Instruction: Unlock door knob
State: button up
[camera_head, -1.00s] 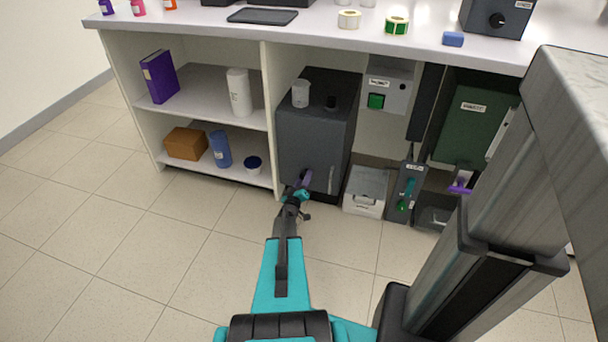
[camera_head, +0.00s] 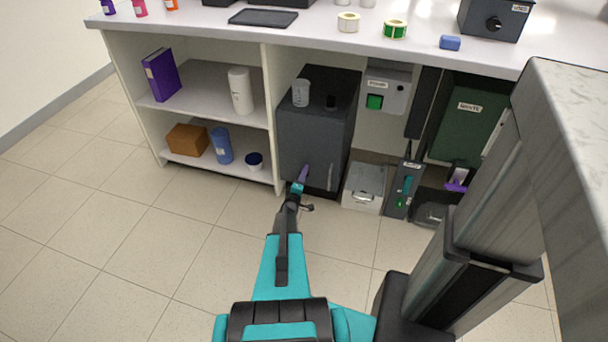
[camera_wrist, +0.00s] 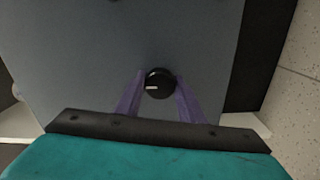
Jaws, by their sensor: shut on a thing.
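A dark grey cabinet (camera_head: 300,130) stands under the counter, with its door facing me. On the door is a round black knob (camera_wrist: 160,84) with a short white mark pointing left in the wrist view. My gripper (camera_head: 303,173) reaches low on this door. In the wrist view the purple fingers of my gripper (camera_wrist: 159,80) stand on either side of the knob and are shut on it. In the head view the knob is hidden behind the fingers. A thin upright handle (camera_head: 330,178) is on the door, right of my gripper.
A light grey box (camera_head: 364,187) and a dark unit (camera_head: 403,188) with a green button stand right of the cabinet. Open shelves (camera_head: 200,88) hold several objects on the left. The counter (camera_head: 330,32) overhangs the cabinet. The tiled floor (camera_head: 130,240) is clear at the left.

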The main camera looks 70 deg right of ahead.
dwell(0.3)
jog(key=o, duration=1)
jog(key=shift+o, duration=0.2)
jog(key=shift+a, duration=0.1)
jog(key=a, duration=1.3)
jog(key=shift+s+a+p, duration=0.35)
jog(key=shift+s+p, duration=0.05)
jog(key=shift+p, duration=0.05)
jog(key=shift+w, duration=0.1)
